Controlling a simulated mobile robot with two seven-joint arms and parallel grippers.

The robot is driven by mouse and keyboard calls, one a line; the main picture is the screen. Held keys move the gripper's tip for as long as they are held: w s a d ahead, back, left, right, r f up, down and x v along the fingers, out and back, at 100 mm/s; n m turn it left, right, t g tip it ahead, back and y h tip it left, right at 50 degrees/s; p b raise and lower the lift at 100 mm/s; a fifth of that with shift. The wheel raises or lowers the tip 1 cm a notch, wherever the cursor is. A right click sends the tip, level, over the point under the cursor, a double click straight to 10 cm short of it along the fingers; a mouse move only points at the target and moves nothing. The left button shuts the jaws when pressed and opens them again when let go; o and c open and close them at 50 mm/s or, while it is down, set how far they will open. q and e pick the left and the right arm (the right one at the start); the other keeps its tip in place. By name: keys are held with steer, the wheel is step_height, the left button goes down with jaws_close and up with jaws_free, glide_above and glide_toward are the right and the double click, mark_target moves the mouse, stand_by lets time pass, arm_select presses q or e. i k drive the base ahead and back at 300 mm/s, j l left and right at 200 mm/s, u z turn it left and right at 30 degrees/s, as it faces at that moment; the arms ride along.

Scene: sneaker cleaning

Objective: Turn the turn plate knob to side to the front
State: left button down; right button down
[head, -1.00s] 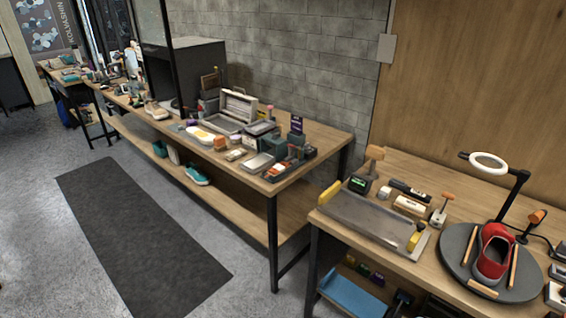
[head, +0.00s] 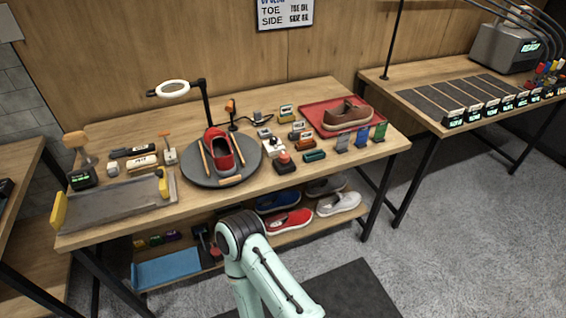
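The turn plate (head: 194,171) is a dark round disc on the wooden table, with a red sneaker (head: 222,160) standing on it between orange sticks. Right of the plate are a small white unit with a dark top (head: 273,148) and a dark block with a red knob-like top (head: 284,159). I cannot tell which of these is the plate's knob, nor any markings on it. One of my mint-green arms shows at the bottom middle, in front of the table; its visible end is a dark joint. I see no fingers of either gripper.
A ring lamp (head: 173,88) stands behind the plate. A metal tray (head: 115,203) lies left. A red tray (head: 313,113) with a brown shoe (head: 347,115) is at the back right. A wall sign (head: 284,13) reads "TOE" and "SIDE".

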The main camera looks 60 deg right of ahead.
mark_target(284, 157)
steer(key=z, duration=2.15)
